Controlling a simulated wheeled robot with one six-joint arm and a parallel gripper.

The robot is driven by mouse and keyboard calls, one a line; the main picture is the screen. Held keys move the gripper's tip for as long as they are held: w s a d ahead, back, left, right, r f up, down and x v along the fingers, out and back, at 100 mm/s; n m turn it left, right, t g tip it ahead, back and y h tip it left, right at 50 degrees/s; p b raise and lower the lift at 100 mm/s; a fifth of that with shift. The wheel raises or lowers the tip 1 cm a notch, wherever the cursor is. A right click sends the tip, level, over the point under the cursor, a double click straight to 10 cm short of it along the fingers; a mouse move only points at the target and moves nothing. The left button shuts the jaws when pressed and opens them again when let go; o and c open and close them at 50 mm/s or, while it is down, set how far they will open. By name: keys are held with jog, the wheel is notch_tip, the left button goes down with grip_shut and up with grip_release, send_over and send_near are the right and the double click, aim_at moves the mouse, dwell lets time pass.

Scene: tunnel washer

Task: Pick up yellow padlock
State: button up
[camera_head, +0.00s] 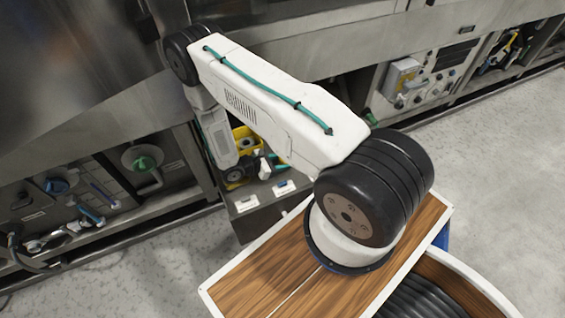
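My gripper (262,168) is at the far end of my white arm, low against the front of the steel machine. It is small and partly hidden by the arm, so I cannot tell whether it is open or shut. Yellow things (243,137) show just behind and beside it, half covered by the arm and wrist. I cannot make out which of them, if any, is the yellow padlock, or whether the gripper touches one.
The steel washer panel runs along the back, with a green knob (143,163) and a blue knob (57,186) at left. A grey control box (402,75) sits at upper right. White-labelled dark box fronts (246,203) stand below my gripper. Grey floor at right is clear.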

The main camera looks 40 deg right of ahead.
aim_at(281, 160)
notch_tip(281, 160, up, 10)
jog(key=shift+r, duration=0.1)
dwell(0.6)
dwell(0.4)
